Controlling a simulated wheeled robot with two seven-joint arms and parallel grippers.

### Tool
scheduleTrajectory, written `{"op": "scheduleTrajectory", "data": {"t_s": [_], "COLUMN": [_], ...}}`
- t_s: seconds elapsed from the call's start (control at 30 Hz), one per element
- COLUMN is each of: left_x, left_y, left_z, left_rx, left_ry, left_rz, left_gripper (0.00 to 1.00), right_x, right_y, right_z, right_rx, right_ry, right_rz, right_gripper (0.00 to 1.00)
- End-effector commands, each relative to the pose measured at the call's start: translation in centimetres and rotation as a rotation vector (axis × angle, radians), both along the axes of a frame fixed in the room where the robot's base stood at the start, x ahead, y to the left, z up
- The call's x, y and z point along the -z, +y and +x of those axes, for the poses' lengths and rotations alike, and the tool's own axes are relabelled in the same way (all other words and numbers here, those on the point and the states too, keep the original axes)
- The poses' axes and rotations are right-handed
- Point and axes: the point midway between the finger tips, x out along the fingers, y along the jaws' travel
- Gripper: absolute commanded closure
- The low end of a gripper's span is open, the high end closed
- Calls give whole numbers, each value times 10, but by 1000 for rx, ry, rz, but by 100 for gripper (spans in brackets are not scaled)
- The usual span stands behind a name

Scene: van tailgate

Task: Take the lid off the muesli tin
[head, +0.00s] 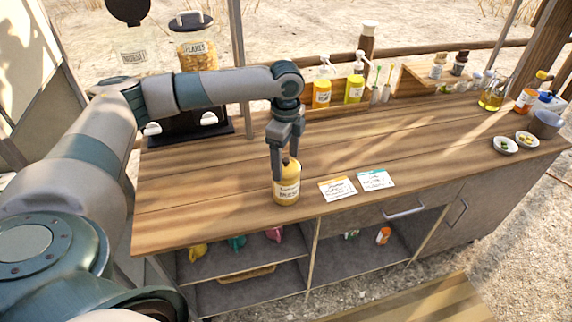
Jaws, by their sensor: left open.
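A clear jar (133,50) at the upper left has a label too small to read surely; I cannot tell whether it is the muesli tin. A round black lid (128,10) shows above it, tilted up, partly cut off by the picture's top edge. A second jar (197,52), with flakes inside and a dark lid, stands to its right. My left gripper (287,172) is open and points down at a yellow bottle (287,190) near the counter's front edge. Its fingers are at the bottle's top; contact is unclear. My right gripper is not in view.
Two cards (376,180) lie right of the bottle on the wooden counter (210,190). Pump bottles (355,88) stand in a caddy at the back. Small bowls (505,145) and an oil jug (491,97) are at the right. Open shelves (225,262) lie below; the counter's middle is clear.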

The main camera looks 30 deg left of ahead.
Motion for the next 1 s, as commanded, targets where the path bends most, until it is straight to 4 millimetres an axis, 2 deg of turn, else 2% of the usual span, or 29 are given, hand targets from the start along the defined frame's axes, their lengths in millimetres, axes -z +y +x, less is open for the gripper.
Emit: {"op": "scheduleTrajectory", "data": {"t_s": [0.27,0.3,0.5,0.6,0.7,1.0], "left_x": [0,0,0,0,2,5], "left_y": [0,0,0,0,0,0], "left_z": [0,0,0,0,-1,-3], "left_rx": [0,0,0,0,1,2], "left_ry": [0,0,0,1,3,9], "left_rz": [0,0,0,0,1,1], "left_gripper": [26,29,75,84,87,88], "right_x": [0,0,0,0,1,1], "right_y": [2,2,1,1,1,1], "right_z": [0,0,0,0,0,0], "right_rx": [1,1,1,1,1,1], "right_ry": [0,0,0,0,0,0], "right_rz": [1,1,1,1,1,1], "right_gripper": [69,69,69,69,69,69]}}
